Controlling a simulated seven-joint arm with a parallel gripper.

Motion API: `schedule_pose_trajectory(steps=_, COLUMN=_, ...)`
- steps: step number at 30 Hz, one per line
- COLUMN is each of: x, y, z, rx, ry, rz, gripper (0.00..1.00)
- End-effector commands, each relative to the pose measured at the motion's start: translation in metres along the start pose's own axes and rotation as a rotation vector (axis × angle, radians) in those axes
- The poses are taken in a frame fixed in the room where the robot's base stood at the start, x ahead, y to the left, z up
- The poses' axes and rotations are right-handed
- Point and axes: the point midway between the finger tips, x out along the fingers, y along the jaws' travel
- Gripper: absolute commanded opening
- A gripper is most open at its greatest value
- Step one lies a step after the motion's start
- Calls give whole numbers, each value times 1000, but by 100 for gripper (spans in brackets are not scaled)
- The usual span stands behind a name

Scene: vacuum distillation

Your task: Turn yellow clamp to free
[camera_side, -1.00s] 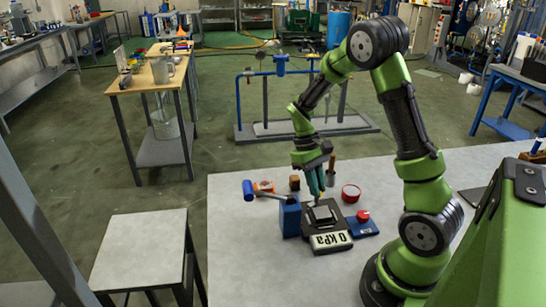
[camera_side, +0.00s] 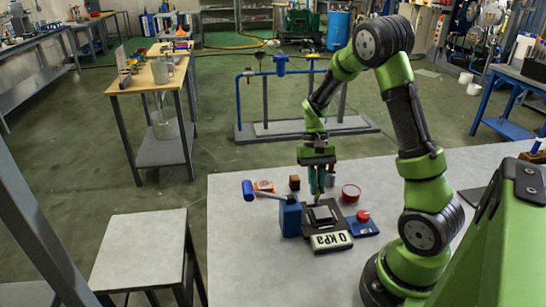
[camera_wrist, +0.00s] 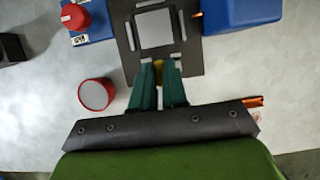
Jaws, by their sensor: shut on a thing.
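The yellow clamp (camera_wrist: 158,72) shows as a small yellow patch between my fingertips in the wrist view, at the edge of a dark plate with a grey square (camera_wrist: 155,29). My gripper (camera_wrist: 158,78) has its teal fingers shut on the clamp, which is mostly hidden by them. In the side view my gripper (camera_side: 317,188) points straight down at the far edge of the dark plate (camera_side: 308,224), and the clamp cannot be made out there. A display reading 0 KPa (camera_side: 330,241) is at the plate's near side.
A blue box (camera_side: 290,217) with a blue-ended lever (camera_side: 249,190) stands left of the plate. A red knob on a blue base (camera_side: 363,222) and a red round container (camera_side: 351,193) are to the right. A brown block (camera_side: 294,183) lies behind. The table's front left is clear.

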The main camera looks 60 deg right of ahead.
Motion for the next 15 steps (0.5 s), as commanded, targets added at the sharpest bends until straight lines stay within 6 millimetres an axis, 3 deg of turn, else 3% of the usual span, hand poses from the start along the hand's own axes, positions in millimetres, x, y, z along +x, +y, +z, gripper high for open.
schedule_pose_trajectory(steps=9, x=-1, y=-1, z=0, rx=8, ry=2, rz=-5, gripper=0)
schedule_pose_trajectory(steps=10, x=-1, y=-1, z=0, rx=8, ry=2, rz=-5, gripper=18)
schedule_pose_trajectory(steps=14, x=-1, y=0, z=0, rx=6, ry=1, rz=-4, gripper=37)
schedule_pose_trajectory(steps=15, x=-1, y=0, z=0, rx=6, ry=1, rz=-3, gripper=38)
